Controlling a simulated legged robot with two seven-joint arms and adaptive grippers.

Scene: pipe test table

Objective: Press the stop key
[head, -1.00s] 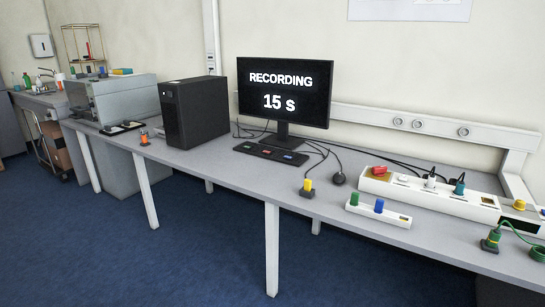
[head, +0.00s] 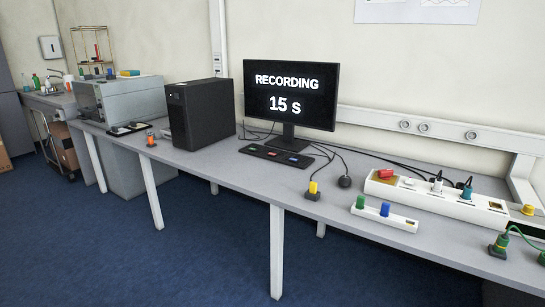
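A black key panel (head: 245,150) lies on the table in front of the monitor. It carries a small green key, a red key (head: 273,154) and a blue key (head: 293,160). Any lettering on the keys is too small to read, so I cannot tell from a label which is the stop key. The monitor (head: 291,85) shows "RECORDING 15 s" in white on black. Neither of my grippers is in view, and nothing touches the panel.
A black computer tower (head: 200,112) stands left of the panel on the long grey table (head: 235,178). Blue floor is clear in front.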

